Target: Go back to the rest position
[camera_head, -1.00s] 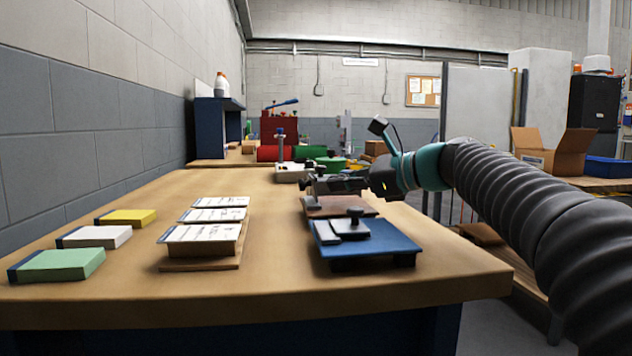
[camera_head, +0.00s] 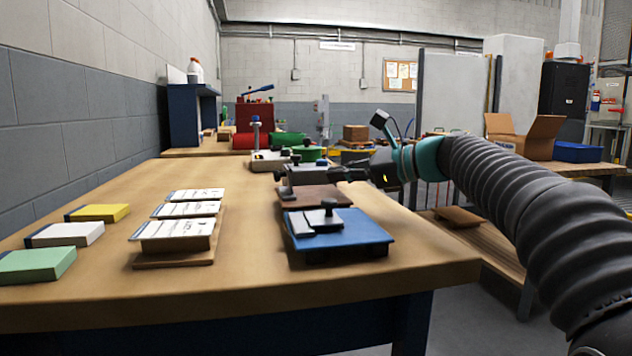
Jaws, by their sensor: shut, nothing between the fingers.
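My gripper (camera_head: 335,174) reaches in from the right over the wooden workbench (camera_head: 260,275). It is shut and empty, above the back right of the bench, near a brown plate (camera_head: 318,196). A grey piece just left of its fingertips partly blends with it, so I cannot tell whether they touch. The blue plate (camera_head: 352,236) with a dark knob and grey block on top lies nearer to me, below the arm.
Several stacked white printed pads (camera_head: 188,209) stand on a wooden board at centre left. Yellow (camera_head: 98,212), white (camera_head: 64,234) and green (camera_head: 36,265) blocks lie along the left. Red and green rolls stand at the back.

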